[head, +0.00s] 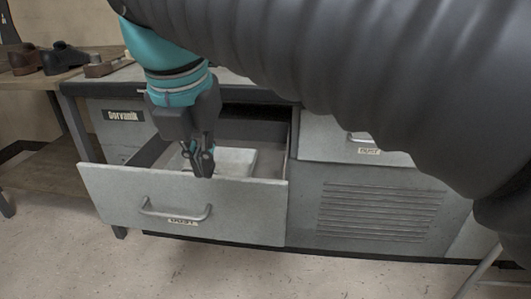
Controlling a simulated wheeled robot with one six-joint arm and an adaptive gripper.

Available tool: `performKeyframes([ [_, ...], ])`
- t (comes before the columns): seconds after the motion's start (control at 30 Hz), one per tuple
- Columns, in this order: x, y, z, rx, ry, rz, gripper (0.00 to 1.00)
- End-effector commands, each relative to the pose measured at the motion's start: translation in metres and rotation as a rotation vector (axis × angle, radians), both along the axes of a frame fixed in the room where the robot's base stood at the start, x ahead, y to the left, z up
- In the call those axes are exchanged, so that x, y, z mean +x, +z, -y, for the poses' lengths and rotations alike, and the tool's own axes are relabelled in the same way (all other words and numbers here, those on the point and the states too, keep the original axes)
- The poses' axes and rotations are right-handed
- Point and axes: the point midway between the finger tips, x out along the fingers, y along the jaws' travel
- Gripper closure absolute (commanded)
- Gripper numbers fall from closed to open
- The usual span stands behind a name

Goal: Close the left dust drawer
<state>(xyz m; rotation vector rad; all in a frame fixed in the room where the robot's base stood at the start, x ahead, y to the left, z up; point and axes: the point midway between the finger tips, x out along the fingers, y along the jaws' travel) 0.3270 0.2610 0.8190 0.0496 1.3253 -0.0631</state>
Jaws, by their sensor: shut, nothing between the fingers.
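The left dust drawer (115,190) is pulled well out of the grey machine cabinet. Its front panel carries a bar handle (176,211) and a label reading "DUST". A pale block-like thing (238,160) lies inside the drawer. My gripper (203,170) points down with its fingers together and nothing between them. In the head view it overlaps the drawer opening, near the top edge of the front panel. I cannot tell whether it touches the panel.
A second drawer (330,138), labelled "DUST", is at the right, partly hidden by my arm. A vented panel (385,212) is below it. The floor (150,265) before the cabinet is clear.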

Motion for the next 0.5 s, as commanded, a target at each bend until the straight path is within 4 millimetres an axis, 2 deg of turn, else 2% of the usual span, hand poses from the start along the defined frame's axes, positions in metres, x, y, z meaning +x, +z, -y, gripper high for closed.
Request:
performKeyframes([
  [0.17, 0.002, -0.011, 0.0, 0.0, 0.002, -0.001, 1.0],
  [0.5, 0.017, -0.07, 0.003, -0.003, -0.004, -0.002, 1.0],
])
